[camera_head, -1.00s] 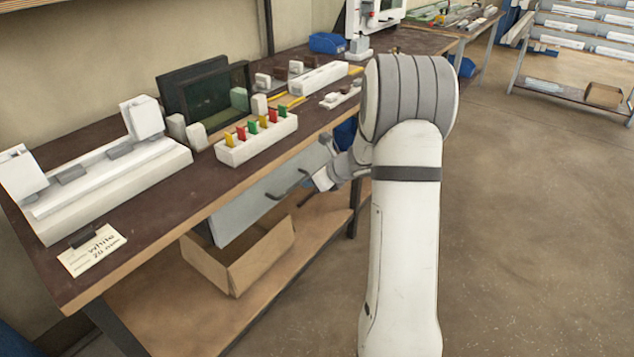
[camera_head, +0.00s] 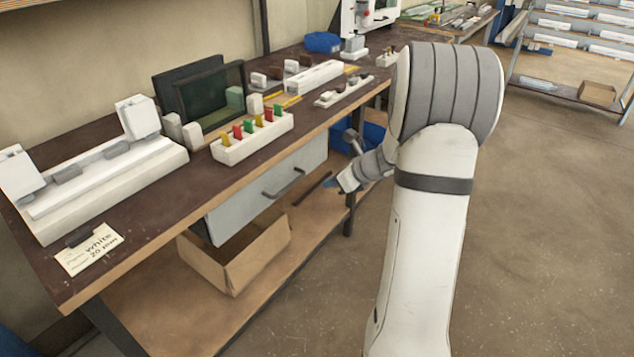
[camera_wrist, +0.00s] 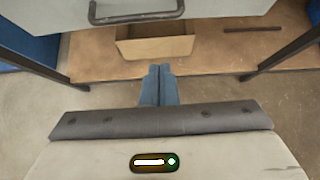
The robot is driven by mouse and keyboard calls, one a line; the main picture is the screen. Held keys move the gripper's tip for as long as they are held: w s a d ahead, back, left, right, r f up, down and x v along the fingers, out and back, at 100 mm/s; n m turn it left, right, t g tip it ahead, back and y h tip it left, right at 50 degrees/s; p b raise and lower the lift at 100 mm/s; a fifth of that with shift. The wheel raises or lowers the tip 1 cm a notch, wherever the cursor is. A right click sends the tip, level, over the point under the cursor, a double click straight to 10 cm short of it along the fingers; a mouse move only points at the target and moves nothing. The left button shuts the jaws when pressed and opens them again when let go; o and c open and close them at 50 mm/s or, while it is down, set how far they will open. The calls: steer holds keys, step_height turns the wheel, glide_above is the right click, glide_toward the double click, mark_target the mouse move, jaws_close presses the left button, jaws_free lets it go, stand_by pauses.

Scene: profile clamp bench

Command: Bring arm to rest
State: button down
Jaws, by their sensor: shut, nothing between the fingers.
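My gripper shows in the wrist view (camera_wrist: 160,84) as two blue-grey fingers pressed together, with nothing between them. In the head view my gripper (camera_head: 335,185) is small and partly turned away, in front of the workbench (camera_head: 160,240) and to the right of its grey drawer (camera_head: 262,190). It is apart from the bench. My white arm stands in the right middle of the head view and hides part of the floor and the bench's far end.
On the bench are a white clamp fixture (camera_head: 105,185), a white block with coloured tabs (camera_head: 250,140) and a label card (camera_head: 90,250). A cardboard box (camera_head: 235,262) sits on the lower shelf; it shows in the wrist view (camera_wrist: 155,48). The floor (camera_head: 550,220) at the right is clear.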

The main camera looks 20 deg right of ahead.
steer(key=s+a+r+n+g+p, duration=0.5)
steer(key=s+a+r+n+p, duration=0.2)
steer(key=s+a+r+n, duration=0.65)
steer(key=s+a+r+n+h+p, duration=0.1)
steer(key=s+r+n+h+p, duration=0.1)
steer(key=s+n, duration=0.5)
steer(key=s+r+n+h+p, duration=0.3)
steer(key=s+r+n, duration=0.3)
steer(key=n, duration=0.3)
steer(key=shift+s+a+g+p, duration=0.35)
steer(key=shift+s+p, duration=0.2)
steer(key=shift+s, duration=0.35)
